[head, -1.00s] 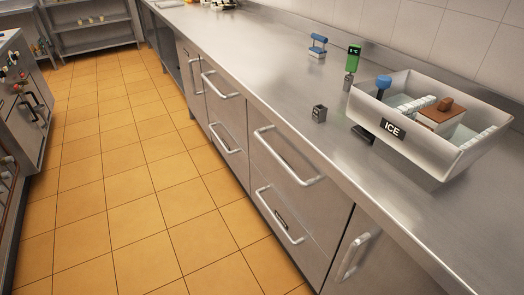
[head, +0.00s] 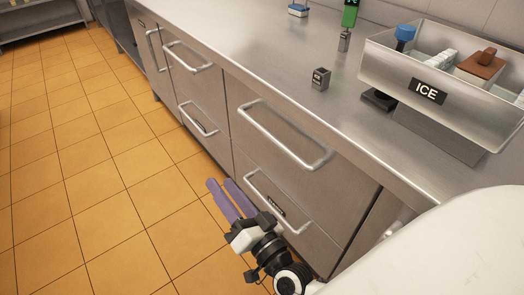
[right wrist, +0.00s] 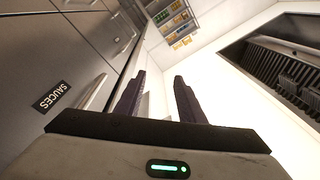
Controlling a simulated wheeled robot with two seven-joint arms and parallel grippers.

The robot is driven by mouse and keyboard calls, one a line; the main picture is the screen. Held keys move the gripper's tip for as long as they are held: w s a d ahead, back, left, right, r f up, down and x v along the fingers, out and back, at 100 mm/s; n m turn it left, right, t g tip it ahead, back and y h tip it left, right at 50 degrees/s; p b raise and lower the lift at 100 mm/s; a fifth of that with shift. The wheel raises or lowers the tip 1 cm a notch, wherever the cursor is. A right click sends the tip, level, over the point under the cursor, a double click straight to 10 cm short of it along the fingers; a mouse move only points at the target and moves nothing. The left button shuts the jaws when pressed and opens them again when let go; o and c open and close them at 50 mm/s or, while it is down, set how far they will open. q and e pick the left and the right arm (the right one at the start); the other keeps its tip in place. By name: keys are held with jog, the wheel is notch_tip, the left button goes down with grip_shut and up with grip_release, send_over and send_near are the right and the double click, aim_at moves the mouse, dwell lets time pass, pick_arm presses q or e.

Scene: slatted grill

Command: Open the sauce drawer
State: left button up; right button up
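The sauce drawer (head: 305,226) is the lower steel drawer in the head view, and it looks shut. Its silver bar handle (head: 262,203) runs across the front beside a small dark label. In the right wrist view the SAUCES label (right wrist: 56,97) is readable at the left, with the handle (right wrist: 92,92) between it and the fingers. My right gripper (head: 228,192) is open and empty, its two purple fingers apart, in front of the drawer's left part and clear of the handle. The fingers also show in the right wrist view (right wrist: 159,82). My left gripper is not in view.
Another drawer with a handle (head: 290,138) lies directly above. More steel drawers (head: 197,90) stand to the left. An ICE bin (head: 455,100) and a small dark box (head: 320,79) are on the counter. The tiled floor (head: 90,170) is clear.

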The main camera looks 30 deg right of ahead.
jog(key=w+d+m+h+b, duration=0.35)
jog(key=d+m+h, duration=0.35)
jog(key=m+h, duration=0.25)
jog(key=m+g+h+b, duration=0.3)
jog(key=m+g+h, duration=0.1)
jog(key=m, duration=0.3)
send_near(269, 139)
jog(key=w, duration=0.1)
jog(key=x, duration=0.9)
jog(key=shift+d+f, duration=0.15)
jog(key=shift+d, duration=0.3)
jog(key=shift+w+d, duration=0.3)
jog(key=shift+w, duration=0.1)
jog(key=shift+c, duration=0.2)
grip_shut()
